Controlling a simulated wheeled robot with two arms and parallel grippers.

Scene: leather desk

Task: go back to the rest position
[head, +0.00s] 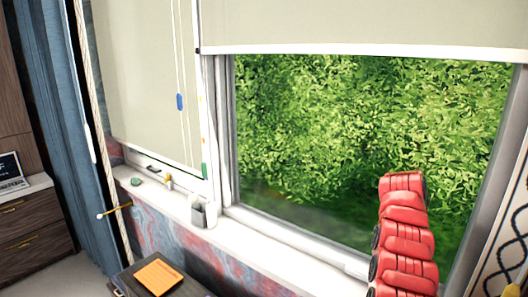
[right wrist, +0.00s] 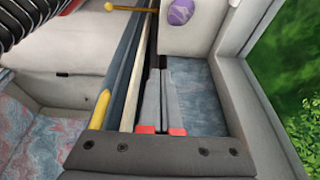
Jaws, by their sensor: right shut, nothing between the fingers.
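My right gripper (right wrist: 160,78) shows in the right wrist view, with two grey fingers and small red parts at their base. The fingers lie together, shut and empty, with a pale sill area and a bluish marbled surface behind them. The red segmented links at the right of the head view look like part of an arm; the right gripper itself does not show there. My left gripper is in neither view.
A wide window (head: 350,130) fills the right of the head view, above a white sill (head: 265,245). Small objects and a grey box (head: 203,213) stand on the sill. An orange notebook (head: 158,275) lies on a dark surface. A laptop (head: 12,172) sits on a drawer cabinet (head: 30,225).

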